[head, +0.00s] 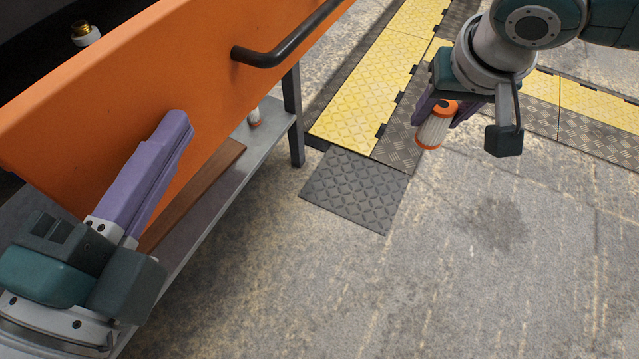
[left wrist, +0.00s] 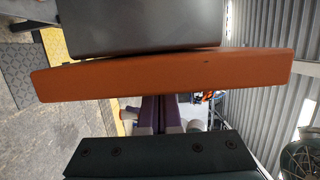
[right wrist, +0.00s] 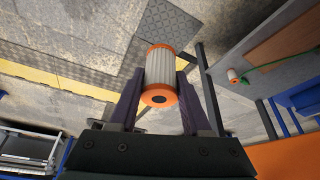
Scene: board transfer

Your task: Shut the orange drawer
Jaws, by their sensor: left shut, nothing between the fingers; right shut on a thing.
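The orange drawer's front (head: 130,80) slants across the upper left of the head view, with a dark bar handle (head: 285,45). Dark space behind the front shows the drawer standing open. The orange panel also crosses the left wrist view (left wrist: 170,77). My left gripper (head: 182,122) is shut and empty, its purple fingers at the outer face of the front; I cannot tell whether they touch. My right gripper (head: 438,122) is out to the right, away from the drawer, shut on a ribbed white filter cartridge with orange ends (right wrist: 160,72).
A small white and brass item (head: 86,33) shows behind the drawer front. Below is a grey lower shelf (head: 215,200) with a brown board (head: 205,180) and a small white item (head: 254,117). Yellow and dark floor ramps (head: 370,85) lie beyond. The floor at right is clear.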

